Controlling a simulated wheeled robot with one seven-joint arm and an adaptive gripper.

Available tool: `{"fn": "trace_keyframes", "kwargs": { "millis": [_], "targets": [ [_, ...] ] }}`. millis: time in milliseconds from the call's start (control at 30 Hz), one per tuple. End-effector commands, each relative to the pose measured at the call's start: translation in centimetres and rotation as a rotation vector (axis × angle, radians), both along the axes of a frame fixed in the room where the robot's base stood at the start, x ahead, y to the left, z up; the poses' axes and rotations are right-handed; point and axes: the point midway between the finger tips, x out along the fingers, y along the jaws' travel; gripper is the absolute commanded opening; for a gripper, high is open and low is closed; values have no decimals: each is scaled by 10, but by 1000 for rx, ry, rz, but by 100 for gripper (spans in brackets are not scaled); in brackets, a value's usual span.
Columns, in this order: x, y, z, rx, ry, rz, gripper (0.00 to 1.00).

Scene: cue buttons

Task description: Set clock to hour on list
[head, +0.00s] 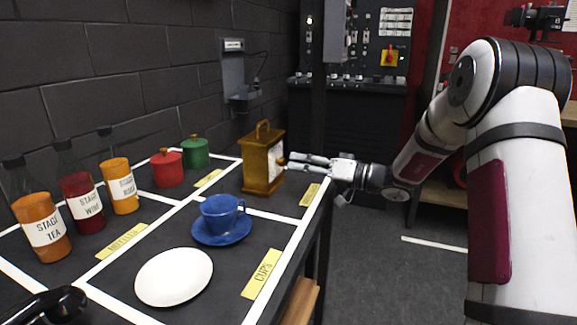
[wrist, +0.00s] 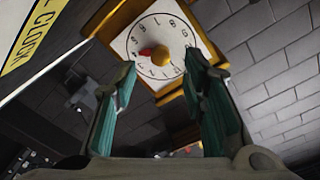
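The yellow clock (head: 258,165) with a handle on top stands at the far right of the table, its white face toward my gripper. In the wrist view the clock face (wrist: 150,28) appears rotated, with numerals around it. A yellow knob (wrist: 171,68) and a red pointer piece (wrist: 146,53) are near its centre; the hour they show is unclear. My gripper (head: 291,162) is level with the face. In the wrist view my gripper (wrist: 162,72) has its fingers apart on either side of the knob, with gaps; contact is not visible. No list with a readable hour is seen.
A blue cup (head: 220,211) on a saucer, a white plate (head: 174,277), red (head: 167,168) and green (head: 195,152) lidded pots and several labelled jars (head: 83,203) stand on the table. A black telephone handset (head: 45,307) is at the near left. A wall box (head: 236,78) hangs behind.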

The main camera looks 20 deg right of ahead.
Motion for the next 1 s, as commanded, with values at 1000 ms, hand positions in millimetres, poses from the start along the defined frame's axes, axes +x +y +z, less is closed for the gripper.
{"fn": "trace_keyframes", "kwargs": {
  "millis": [1000],
  "targets": [
    [25,31,0,-1,0,1,0]
  ]
}}
